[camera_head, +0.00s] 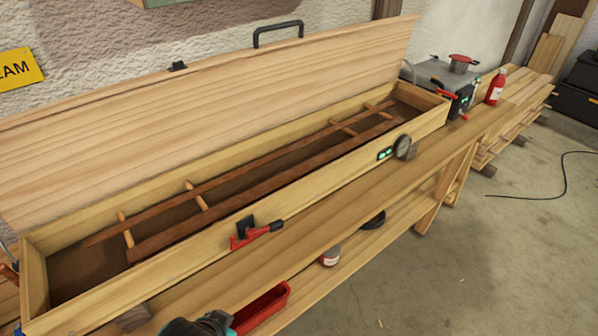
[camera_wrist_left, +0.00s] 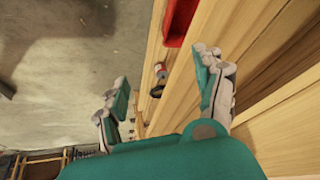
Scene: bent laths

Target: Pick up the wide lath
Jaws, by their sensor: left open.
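Two long, dark brown laths lie inside the open wooden box in the head view, across several light dowels. The nearer lath (camera_head: 240,207) looks the wider one; the farther lath (camera_head: 240,172) looks narrower. No lath shows clearly in the left wrist view. Part of my left gripper or wrist (camera_head: 203,326) shows at the bottom edge of the head view, in front of the box and apart from the laths. In the left wrist view my left gripper (camera_wrist_left: 162,85) is open, its fingers spread with nothing between them. My right gripper is not in view.
The box's front wall (camera_head: 330,175) carries a red clamp (camera_head: 252,232) and a round gauge (camera_head: 403,147). Its lid (camera_head: 200,115) stands open behind. A red tray (camera_head: 262,308) and a bottle (camera_head: 330,256) are below the bench front. Floor at right is mostly clear.

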